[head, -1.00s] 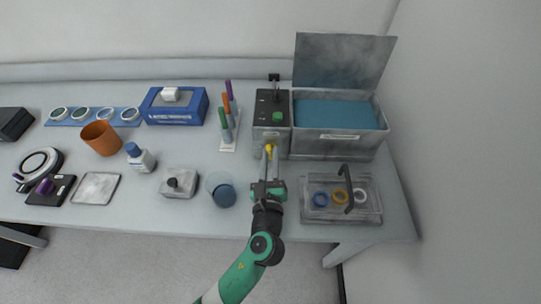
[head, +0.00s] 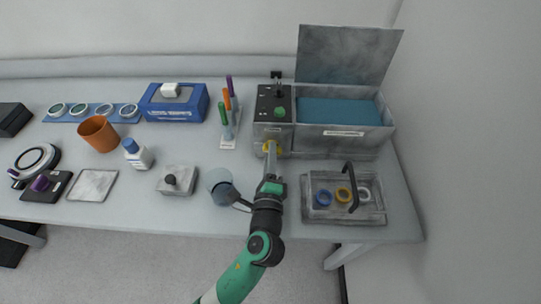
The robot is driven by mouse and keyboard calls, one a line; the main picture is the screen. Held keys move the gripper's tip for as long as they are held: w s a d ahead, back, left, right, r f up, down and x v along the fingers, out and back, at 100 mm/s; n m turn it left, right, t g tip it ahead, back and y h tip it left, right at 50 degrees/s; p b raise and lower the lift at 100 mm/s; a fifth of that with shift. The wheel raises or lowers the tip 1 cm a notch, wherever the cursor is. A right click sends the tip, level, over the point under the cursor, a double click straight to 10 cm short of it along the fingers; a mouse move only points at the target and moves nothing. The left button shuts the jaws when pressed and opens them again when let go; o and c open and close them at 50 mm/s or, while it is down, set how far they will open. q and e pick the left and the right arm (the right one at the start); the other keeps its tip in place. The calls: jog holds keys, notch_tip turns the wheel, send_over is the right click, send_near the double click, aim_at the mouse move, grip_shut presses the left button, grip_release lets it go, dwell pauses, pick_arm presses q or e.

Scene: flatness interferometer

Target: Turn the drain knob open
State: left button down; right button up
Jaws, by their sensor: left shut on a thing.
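The drain knob (head: 266,147) is a small yellow piece low on the front of the grey control box (head: 273,133), left of the open tank. My left gripper (head: 270,153) reaches up from the front of the table and is shut on the drain knob. It looks rolled, with one side turned toward the viewer, and it hides part of the knob. A green button (head: 280,113) is on top of the box. My right gripper is not in view.
A tank with blue contents (head: 338,113) and a raised lid stands right of the box. A clear tray (head: 318,213) with coloured rings and a dark handle sits front right. A glass beaker (head: 222,190) stands close left of my arm. A pen rack (head: 229,141) stands left of the box.

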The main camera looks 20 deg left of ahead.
pick_arm(q)
jog(key=shift+f+n+b, duration=0.2)
jog(key=shift+n+b, duration=0.55)
jog(key=shift+n, duration=1.25)
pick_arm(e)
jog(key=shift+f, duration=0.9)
pick_arm(q)
jog(key=c, duration=0.8)
grip_release()
jog(key=shift+r, duration=0.1)
